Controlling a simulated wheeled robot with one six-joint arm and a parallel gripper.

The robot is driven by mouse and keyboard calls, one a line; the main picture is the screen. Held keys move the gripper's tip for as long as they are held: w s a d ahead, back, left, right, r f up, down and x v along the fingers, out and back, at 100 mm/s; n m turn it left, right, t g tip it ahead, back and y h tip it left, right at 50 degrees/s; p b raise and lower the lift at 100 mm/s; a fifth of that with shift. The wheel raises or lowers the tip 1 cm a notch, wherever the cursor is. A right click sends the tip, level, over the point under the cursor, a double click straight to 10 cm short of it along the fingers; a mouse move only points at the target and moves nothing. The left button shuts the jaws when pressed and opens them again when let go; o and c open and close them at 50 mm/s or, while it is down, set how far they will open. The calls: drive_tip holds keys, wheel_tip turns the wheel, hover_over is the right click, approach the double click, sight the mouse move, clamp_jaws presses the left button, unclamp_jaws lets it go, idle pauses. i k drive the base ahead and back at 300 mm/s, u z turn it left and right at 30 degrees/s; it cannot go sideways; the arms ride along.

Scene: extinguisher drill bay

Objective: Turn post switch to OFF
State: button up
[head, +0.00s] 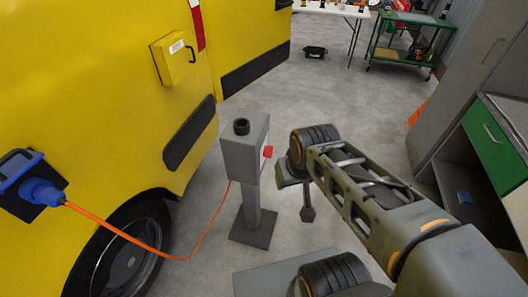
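The post (252,200) is a grey box on a grey column with a dark square foot, standing beside the yellow vehicle. A red switch (268,151) sticks out of the right face of its box. I cannot read the switch's setting or any marking from this angle. My gripper (306,207) is to the right of the post and lower than the switch, apart from it in the picture. My wrist joint hides much of it, so I cannot see whether its fingers are open or shut. I see nothing held in it.
A blue plug (42,192) sits in the yellow vehicle (90,70); its orange cable (150,248) runs to the post. A grey cabinet with a green drawer (497,140) stands right. A green cart (405,45) stands behind. Clear floor lies between.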

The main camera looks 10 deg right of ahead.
sight(268, 150)
drive_tip(key=k, duration=0.6)
drive_tip(key=u, duration=0.4)
drive_tip(key=i, duration=1.1)
drive_tip(key=z, duration=0.8)
